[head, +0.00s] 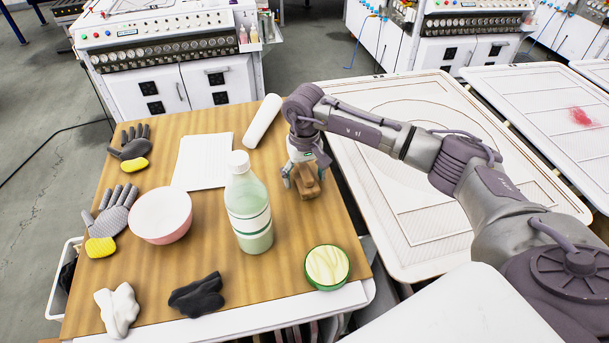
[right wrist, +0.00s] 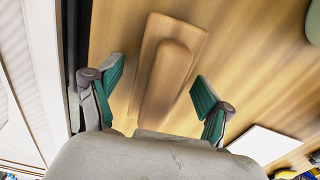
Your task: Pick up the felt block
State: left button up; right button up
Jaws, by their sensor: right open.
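The felt block (head: 307,188) is a brown block with a raised, rounded grip along its top. It lies on the wooden table near the right edge. In the right wrist view the block (right wrist: 168,75) lies between and just beyond the two green-padded fingers. My right gripper (head: 304,176) points down over the block, its fingers apart on either side of it. In the wrist view there is a gap between each finger of the right gripper (right wrist: 158,84) and the raised grip. The gripper partly hides the block in the head view. My left gripper is not in view.
On the table (head: 190,262) a bottle (head: 249,210) stands left of the block. A green-rimmed round dish (head: 327,267) is in front, a white roll (head: 262,120) behind. A bowl (head: 161,216), paper (head: 202,160), gloves (head: 130,148) and cloths (head: 196,295) lie further left. A white framed screen (head: 440,150) is right.

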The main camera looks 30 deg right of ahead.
aim_at(304, 168)
jog(key=shift+c, duration=0.2)
jog(key=c, duration=1.3)
jog(key=shift+o, duration=0.2)
jog(key=shift+r, duration=0.1)
jog(key=shift+r+b, duration=0.3)
jog(key=shift+r, duration=0.15)
notch_tip(304, 168, up, 3)
jog(key=shift+w+f+b, duration=0.1)
jog(key=shift+f+b, duration=0.05)
jog(key=shift+b, duration=0.4)
jog(key=s+d+r+b, duration=0.2)
jog(key=s+d+r, duration=0.3)
jog(key=s, duration=0.5)
notch_tip(304, 168, up, 2)
jog(key=shift+s+d+r+b, duration=0.15)
jog(key=shift+s+d+b, duration=0.05)
jog(key=shift+d+b, duration=0.2)
